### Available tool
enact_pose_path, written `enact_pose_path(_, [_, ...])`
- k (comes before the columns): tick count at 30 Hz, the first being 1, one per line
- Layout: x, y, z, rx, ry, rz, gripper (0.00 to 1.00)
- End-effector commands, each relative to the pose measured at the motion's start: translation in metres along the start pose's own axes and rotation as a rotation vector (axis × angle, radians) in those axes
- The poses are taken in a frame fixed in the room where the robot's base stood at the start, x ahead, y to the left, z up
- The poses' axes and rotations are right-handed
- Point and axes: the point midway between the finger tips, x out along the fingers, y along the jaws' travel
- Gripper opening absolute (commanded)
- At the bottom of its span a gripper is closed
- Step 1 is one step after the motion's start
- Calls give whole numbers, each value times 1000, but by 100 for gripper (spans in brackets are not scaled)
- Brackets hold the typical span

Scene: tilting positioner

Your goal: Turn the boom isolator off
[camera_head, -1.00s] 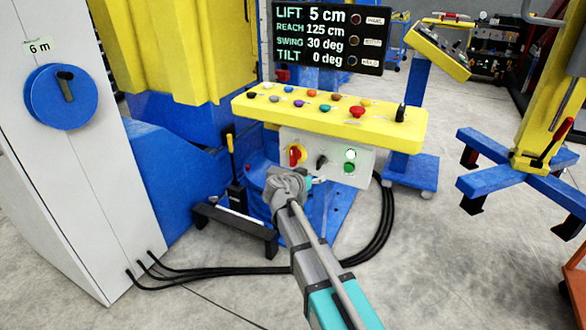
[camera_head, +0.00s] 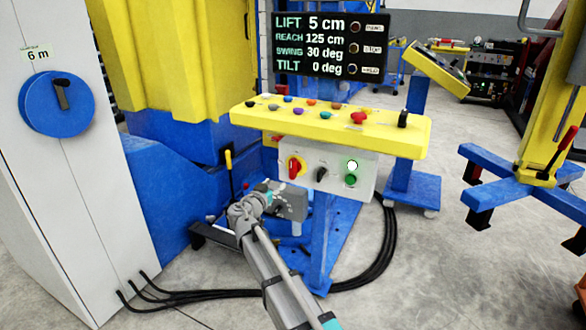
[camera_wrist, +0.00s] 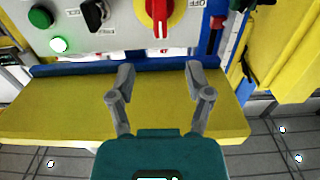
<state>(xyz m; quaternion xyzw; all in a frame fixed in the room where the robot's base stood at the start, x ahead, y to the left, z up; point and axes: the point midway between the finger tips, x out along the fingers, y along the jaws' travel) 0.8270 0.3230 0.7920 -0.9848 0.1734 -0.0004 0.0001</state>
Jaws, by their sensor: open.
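The boom isolator appears to be the red rotary handle (camera_head: 294,168) on a yellow round plate, at the left of the white panel below the yellow console. Its handle looks upright. In the wrist view, the red handle (camera_wrist: 159,12) is at the top edge, partly cut off, with an "OFF" label beside it to the right. My gripper (camera_wrist: 160,75) is open and empty, its two fingers apart and pointing toward the panel. The handle lies beyond the fingertips, roughly in line with the gap, not touched. In the head view, my wrist is below and left of the panel.
A black selector (camera_head: 321,174) and a lit button (camera_head: 351,165) sit right of the isolator on the panel. The yellow console (camera_head: 330,125) with several knobs overhangs above. A lever with a yellow grip (camera_head: 228,160) stands to the left. Black cables (camera_head: 380,245) cross the floor.

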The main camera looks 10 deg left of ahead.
Motion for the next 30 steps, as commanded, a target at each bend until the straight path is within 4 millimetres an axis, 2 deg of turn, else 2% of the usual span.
enact_pose_path(5, [8, 0, 0, 0, -1, 1, 66])
enact_pose_path(11, [28, -2, 0, 0, -1, 1, 66])
enact_pose_path(30, [120, -2, 0, 0, -1, -1, 66])
